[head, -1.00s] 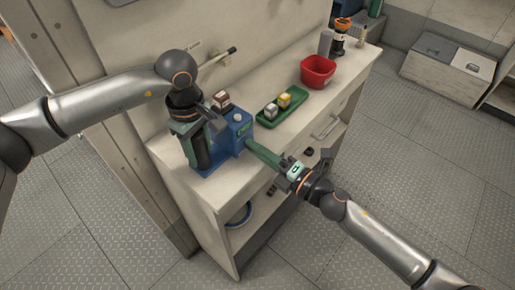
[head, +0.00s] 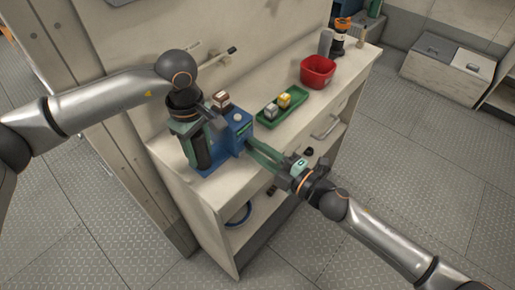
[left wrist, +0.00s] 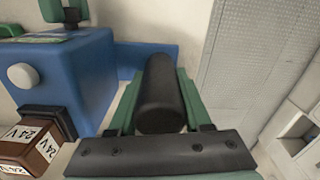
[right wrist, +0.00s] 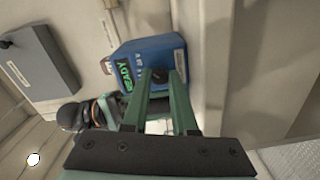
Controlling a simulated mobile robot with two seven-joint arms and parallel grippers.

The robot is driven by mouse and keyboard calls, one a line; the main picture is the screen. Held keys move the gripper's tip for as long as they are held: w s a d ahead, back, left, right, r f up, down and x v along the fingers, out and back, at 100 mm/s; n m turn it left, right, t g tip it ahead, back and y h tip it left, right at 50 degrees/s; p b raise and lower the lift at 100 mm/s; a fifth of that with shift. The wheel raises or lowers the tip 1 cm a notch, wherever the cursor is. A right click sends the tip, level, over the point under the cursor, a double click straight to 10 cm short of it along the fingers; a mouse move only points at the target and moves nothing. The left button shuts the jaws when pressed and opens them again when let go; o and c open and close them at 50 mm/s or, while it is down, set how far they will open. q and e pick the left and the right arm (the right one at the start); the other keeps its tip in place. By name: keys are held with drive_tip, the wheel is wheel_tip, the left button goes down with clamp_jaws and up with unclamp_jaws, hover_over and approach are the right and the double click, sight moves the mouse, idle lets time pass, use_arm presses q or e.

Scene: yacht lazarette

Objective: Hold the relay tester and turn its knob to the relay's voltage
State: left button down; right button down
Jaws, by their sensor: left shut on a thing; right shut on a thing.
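The relay tester (head: 238,124) is a blue box on the near left end of the bench. My left gripper (head: 199,135) is shut on its black upright handle (left wrist: 160,95). The brown relay (head: 220,100) sits beside the tester; its white labels read 24 V in the left wrist view (left wrist: 40,140). My right gripper (head: 252,147) is shut on the dark knob (right wrist: 160,76) on the tester's side. The fingers cover part of the knob, and I cannot read its setting. The green display (right wrist: 124,75) reads READY. A pale round button (left wrist: 22,76) shows on the tester.
A green tray (head: 262,124) holds a grey-white block (head: 271,111) and a yellow block (head: 284,100). A red bin (head: 318,72) stands behind it. The bench (head: 180,158) has an open shelf below, with a blue ring (head: 239,215). A wall stands behind the bench.

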drive_tip(key=c, duration=0.7)
unclamp_jaws()
drive_tip(key=v, duration=1.2)
use_arm(q)
drive_tip(key=shift+c, duration=1.3)
unclamp_jaws()
